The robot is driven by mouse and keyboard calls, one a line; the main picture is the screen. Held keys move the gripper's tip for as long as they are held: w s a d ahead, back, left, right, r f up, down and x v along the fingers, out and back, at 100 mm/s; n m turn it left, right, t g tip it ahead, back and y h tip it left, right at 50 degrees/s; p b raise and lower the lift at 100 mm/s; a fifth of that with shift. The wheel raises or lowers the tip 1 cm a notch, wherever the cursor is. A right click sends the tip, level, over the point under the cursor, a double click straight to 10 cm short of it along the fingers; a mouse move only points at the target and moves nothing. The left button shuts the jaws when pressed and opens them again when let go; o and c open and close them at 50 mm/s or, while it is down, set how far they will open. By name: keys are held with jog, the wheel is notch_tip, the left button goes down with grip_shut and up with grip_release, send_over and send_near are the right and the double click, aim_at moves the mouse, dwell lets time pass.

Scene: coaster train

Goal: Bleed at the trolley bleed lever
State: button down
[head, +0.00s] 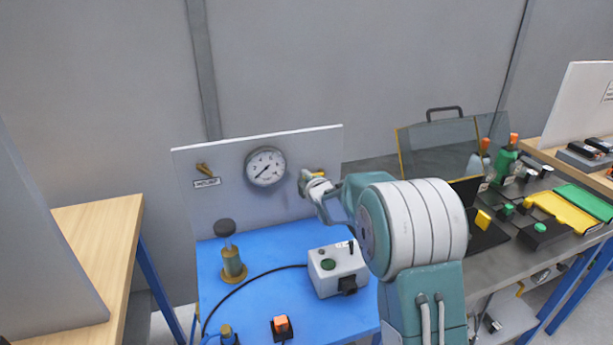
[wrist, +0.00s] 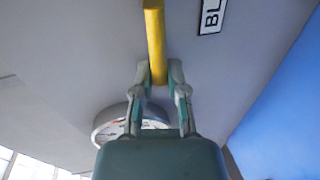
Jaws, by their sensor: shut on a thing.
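The yellow bleed lever (wrist: 155,40) shows in the wrist view as a straight bar on the grey panel. My gripper (wrist: 158,78) has its two fingers closed around the lever's near end. In the head view, my gripper (head: 304,182) is at the right part of the upright panel (head: 222,215), right of the round gauge. Only a small yellow-orange piece of the lever (head: 319,174) shows there; my arm hides the rest. A label (wrist: 212,14) beginning "BL" is beside the lever in the wrist view.
The dial gauge (head: 265,166) and a brass lever (head: 205,169) are on the same panel. On the blue trolley top (head: 262,253) stand a brass plunger (head: 231,255), a grey control box (head: 337,271) and an orange switch (head: 281,325). A crowded bench is at right.

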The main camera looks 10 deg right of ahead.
jog(key=shift+a+f+n, duration=0.1)
jog(key=shift+f+n, duration=0.2)
jog(key=shift+f, duration=0.05)
jog(key=c, duration=0.7)
grip_release()
jog(key=shift+o, duration=0.2)
jog(key=shift+a, duration=0.15)
jog(key=shift+r, duration=0.1)
jog(key=v, duration=1.2)
jog(key=shift+a, duration=0.1)
